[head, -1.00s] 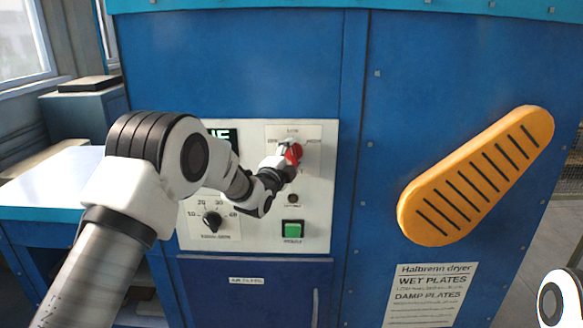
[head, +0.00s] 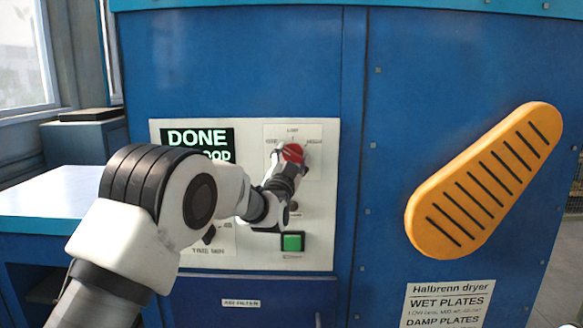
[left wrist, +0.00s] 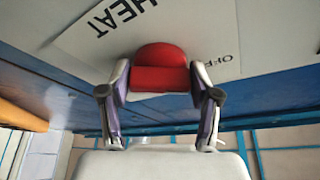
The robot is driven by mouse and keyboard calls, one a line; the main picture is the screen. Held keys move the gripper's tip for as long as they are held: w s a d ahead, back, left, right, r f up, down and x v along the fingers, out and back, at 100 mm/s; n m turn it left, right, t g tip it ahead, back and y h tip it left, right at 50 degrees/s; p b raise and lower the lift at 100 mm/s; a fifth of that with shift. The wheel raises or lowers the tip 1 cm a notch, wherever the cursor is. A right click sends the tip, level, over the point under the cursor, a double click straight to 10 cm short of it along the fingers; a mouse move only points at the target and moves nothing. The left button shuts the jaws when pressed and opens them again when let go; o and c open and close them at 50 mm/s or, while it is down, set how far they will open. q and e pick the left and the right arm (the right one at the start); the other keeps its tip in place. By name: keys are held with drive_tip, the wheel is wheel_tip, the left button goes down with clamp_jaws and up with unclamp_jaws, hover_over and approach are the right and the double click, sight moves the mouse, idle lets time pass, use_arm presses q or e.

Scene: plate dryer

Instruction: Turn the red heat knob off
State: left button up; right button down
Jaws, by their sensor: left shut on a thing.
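The red heat knob (head: 291,153) sits on its pale label plate on the control panel, with LOW printed above it and HIGH to its right. My left gripper (head: 284,163) reaches it from below and in front. In the left wrist view the gripper's fingers (left wrist: 160,80) are closed on either side of the red knob (left wrist: 160,67). The words HEAT and OFF show on the plate there. The gripper covers part of the knob, so its exact setting cannot be told. My right gripper is not in view.
A lit display (head: 198,138) reads DONE, its lower line partly hidden by my arm. A green button (head: 292,242) is below the knob. The time dial is mostly covered by my arm.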

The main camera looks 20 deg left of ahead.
use_arm(q)
drive_tip(key=shift+f+n, duration=0.15)
drive_tip(key=shift+n, duration=0.25)
drive_tip(key=o, duration=1.1)
drive_tip(key=shift+o, duration=0.2)
drive_tip(key=v, duration=1.2)
